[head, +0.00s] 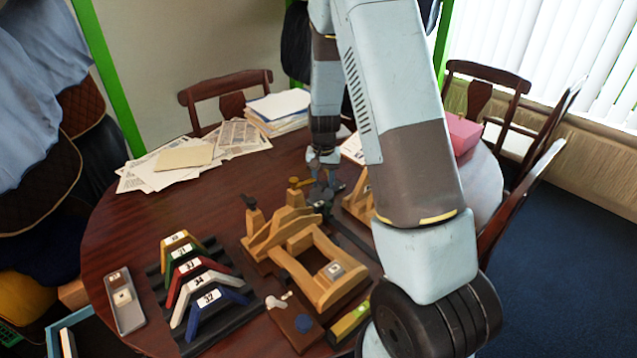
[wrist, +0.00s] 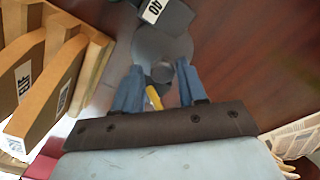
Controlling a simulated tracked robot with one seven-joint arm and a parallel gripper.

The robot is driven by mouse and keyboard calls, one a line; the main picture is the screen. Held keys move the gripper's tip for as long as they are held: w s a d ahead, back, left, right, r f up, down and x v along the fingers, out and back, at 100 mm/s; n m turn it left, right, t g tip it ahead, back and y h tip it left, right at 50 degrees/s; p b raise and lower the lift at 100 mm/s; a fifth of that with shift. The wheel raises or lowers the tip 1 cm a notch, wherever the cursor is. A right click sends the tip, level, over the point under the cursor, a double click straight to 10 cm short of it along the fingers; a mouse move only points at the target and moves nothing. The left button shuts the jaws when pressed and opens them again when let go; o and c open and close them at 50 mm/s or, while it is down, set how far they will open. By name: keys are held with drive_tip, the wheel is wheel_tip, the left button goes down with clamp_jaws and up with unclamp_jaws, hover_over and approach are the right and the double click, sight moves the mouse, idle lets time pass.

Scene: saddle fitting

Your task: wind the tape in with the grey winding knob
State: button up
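The grey winding knob (wrist: 162,72) shows in the wrist view as a small round grey piece on a wider grey disc (wrist: 160,42). My gripper (wrist: 159,76) is open, with one blue finger on each side of the knob; I cannot tell whether either finger touches it. A small yellow piece (wrist: 153,97) shows between the fingers. In the head view my gripper (head: 323,165) points down over a dark grey device (head: 322,192) behind the wooden saddle frame (head: 318,284). The knob is not clear there. I cannot make out the tape.
Wooden arched pieces (wrist: 40,95) stand close on the left in the wrist view, and a dark labelled block (wrist: 165,14) lies ahead. In the head view, numbered coloured gauges (head: 206,297) stand on a dark rack at front left. Papers (head: 180,157) lie at the back.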

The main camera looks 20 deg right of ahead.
sight(322, 183)
drive_tip(key=shift+o, duration=1.1)
drive_tip(key=shift+a, duration=0.1)
wheel_tip(322, 183, up, 14)
drive_tip(key=shift+f, duration=0.2)
drive_tip(key=shift+r, duration=0.1)
drive_tip(key=s+r+n+t, duration=0.2)
drive_tip(key=s+r+t, duration=0.1)
drive_tip(key=s+r, duration=1.15)
drive_tip(key=s+r+n+t, duration=0.1)
drive_tip(key=s+r, duration=0.1)
drive_tip(key=s, duration=0.5)
drive_tip(key=s+a+r+n+t, duration=0.1)
drive_tip(key=s+r, duration=0.2)
drive_tip(key=s, duration=0.5)
drive_tip(key=shift+s+a+n+t, duration=0.15)
drive_tip(key=shift+a+n+t, duration=0.1)
drive_tip(key=shift+n+t, duration=0.05)
